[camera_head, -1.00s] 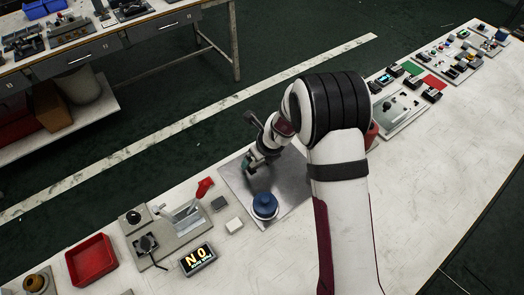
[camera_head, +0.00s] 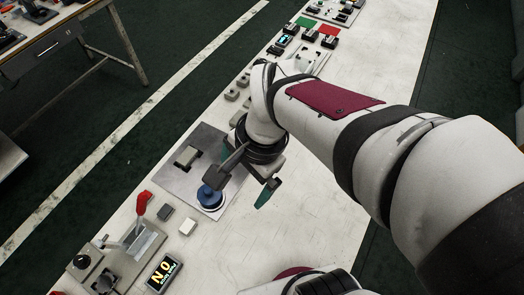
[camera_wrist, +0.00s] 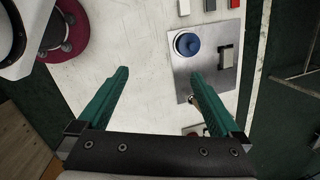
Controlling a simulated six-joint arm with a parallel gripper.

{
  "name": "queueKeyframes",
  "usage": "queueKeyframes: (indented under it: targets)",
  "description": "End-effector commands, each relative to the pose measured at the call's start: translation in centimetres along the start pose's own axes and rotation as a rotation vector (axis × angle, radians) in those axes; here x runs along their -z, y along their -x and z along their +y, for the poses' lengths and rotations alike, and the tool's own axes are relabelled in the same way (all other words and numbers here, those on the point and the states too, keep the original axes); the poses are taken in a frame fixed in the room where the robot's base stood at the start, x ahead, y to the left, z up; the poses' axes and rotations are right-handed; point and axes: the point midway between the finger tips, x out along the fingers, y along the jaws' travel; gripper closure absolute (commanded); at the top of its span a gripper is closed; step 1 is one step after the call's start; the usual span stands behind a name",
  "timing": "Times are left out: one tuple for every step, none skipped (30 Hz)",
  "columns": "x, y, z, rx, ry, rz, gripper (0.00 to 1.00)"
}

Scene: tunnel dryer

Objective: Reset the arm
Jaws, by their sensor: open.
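My gripper (camera_head: 246,176) hangs over the right edge of a grey metal plate (camera_head: 178,165) on the long white bench. In the wrist view its two teal fingers stand wide apart, with nothing between the fingertips (camera_wrist: 160,74). A round blue knob-like part (camera_head: 210,196) sits on the plate, close to the gripper in the head view and partly covered by a dark part of my wrist. It also shows in the wrist view (camera_wrist: 186,45), left of a pale block (camera_wrist: 226,58) on the same plate. My arm hides part of the bench.
Small grey parts and more devices line the bench's far end. The bench's right side (camera_head: 290,222) has bare room. Another table (camera_head: 60,40) stands across the aisle.

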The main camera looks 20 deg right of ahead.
Motion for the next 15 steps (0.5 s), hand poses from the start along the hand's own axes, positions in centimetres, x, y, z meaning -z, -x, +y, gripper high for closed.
queueKeyframes:
  targets:
    - [-0.6, 0.9, 2.9, -0.021, 0.149, 0.004, 0.00]
    - [-1.0, 1.2, 4.5, -0.040, 0.244, 0.000, 0.00]
    - [-1.5, 1.4, 6.4, -0.062, 0.350, -0.006, 0.00]
    - [-1.8, 1.5, 7.5, -0.075, 0.413, -0.011, 0.00]
    - [-2.0, 1.5, 8.3, -0.086, 0.463, -0.016, 0.00]
    - [-2.2, 1.6, 9.1, -0.095, 0.511, -0.021, 0.00]
    - [-2.3, 1.6, 9.5, -0.100, 0.534, -0.024, 0.00]
    - [-2.4, 1.6, 9.7, -0.103, 0.549, -0.025, 0.00]
    - [-2.4, 1.6, 9.8, -0.105, 0.557, -0.028, 0.00]
    - [-2.4, 1.6, 9.8, -0.106, 0.558, -0.028, 0.00]
    - [-2.4, 1.6, 9.8, -0.105, 0.558, -0.028, 0.00]
    - [-2.4, 1.6, 9.7, -0.105, 0.558, -0.028, 0.00]
    - [-2.4, 1.6, 9.7, -0.105, 0.558, -0.028, 0.00]
    - [-2.4, 1.6, 9.7, -0.104, 0.558, -0.028, 0.00]
    - [-2.4, 1.6, 9.7, -0.104, 0.557, -0.028, 0.00]
